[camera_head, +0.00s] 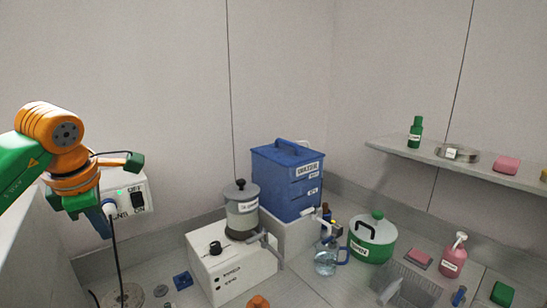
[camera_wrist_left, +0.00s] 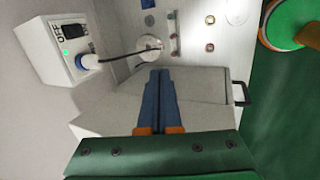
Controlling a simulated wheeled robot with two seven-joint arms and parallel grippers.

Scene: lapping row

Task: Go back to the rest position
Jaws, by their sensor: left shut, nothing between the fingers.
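My left gripper (camera_head: 108,232) is at the left of the head view, at the end of my green and orange arm, in front of the wall and beside the white switch box (camera_head: 126,196). Its blue fingers point down. In the left wrist view the fingers (camera_wrist_left: 160,72) lie side by side, shut, with nothing between them. My right gripper is not in view.
A white machine (camera_head: 235,270) carries a grey canister (camera_head: 242,216). A glass jug (camera_head: 326,257), a green pot (camera_head: 371,243) and a pink pump bottle (camera_head: 454,258) stand to the right. A wall shelf (camera_head: 400,151) holds small items.

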